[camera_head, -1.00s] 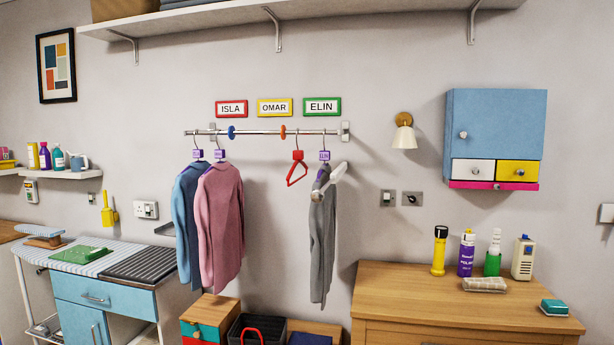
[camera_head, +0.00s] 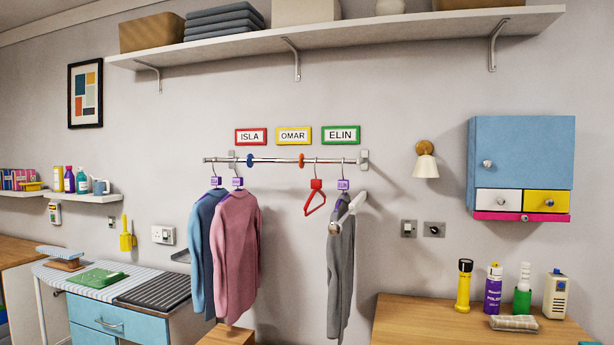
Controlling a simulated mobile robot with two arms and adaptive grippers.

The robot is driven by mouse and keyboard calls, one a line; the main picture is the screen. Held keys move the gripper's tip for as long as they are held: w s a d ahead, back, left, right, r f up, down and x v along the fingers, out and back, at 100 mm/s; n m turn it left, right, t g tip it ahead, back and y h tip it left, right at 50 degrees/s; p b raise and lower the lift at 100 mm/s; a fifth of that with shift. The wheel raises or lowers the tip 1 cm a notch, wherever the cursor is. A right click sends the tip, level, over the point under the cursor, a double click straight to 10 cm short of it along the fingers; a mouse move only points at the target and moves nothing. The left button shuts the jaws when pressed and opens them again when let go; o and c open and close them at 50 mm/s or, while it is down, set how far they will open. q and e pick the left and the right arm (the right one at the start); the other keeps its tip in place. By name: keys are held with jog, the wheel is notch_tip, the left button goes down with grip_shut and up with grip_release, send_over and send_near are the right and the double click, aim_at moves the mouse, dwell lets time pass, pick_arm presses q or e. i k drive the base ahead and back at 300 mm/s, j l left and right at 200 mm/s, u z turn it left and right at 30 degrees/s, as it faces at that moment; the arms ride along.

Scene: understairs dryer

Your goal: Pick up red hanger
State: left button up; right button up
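The red hanger (camera_head: 315,197) hangs empty from the metal wall rail (camera_head: 280,160), near its right end. It has a red block at the top and a red triangular loop below, tilted in the picture. It hangs between a pink garment (camera_head: 236,245) on its left and a grey garment (camera_head: 341,270) on its right, with a gap on both sides. Neither of my grippers is in view.
A blue garment (camera_head: 203,250) hangs at the left. Name signs are above the rail, including the yellow OMAR sign (camera_head: 294,135). A wall lamp (camera_head: 426,162) and blue cabinet (camera_head: 522,160) are to the right. A wooden dresser (camera_head: 420,318) stands below. A long shelf (camera_head: 340,40) runs overhead.

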aim_at(316, 183)
jog(key=i+l+u, duration=0.25)
jog(key=i+l, duration=0.15)
jog(key=i, duration=0.25)
jog(key=i+l+u, duration=0.25)
jog(key=i+l, duration=0.3)
